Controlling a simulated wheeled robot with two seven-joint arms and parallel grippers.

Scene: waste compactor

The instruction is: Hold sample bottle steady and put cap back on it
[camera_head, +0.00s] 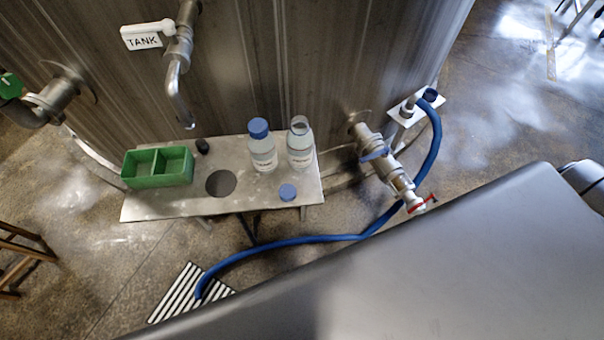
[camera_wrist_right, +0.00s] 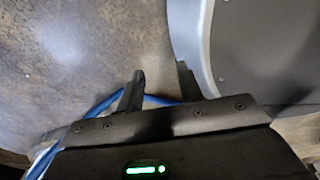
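An open sample bottle (camera_head: 300,150) stands upright on the metal shelf (camera_head: 155,205) in the head view, its mouth uncovered. A loose blue cap (camera_head: 288,192) lies on the shelf in front of it, near the front right edge. A second bottle (camera_head: 262,155) with a blue cap on stands just left of the open one. My right gripper (camera_wrist_right: 160,85) shows in the right wrist view with its fingers apart and nothing between them. No bottle or cap shows in that view. My left gripper is not in view.
A green two-compartment tray (camera_head: 158,168) and a small black object (camera_head: 202,146) are on the shelf's left, beside a round hole. A bent tap pipe (camera_head: 177,95) hangs above.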

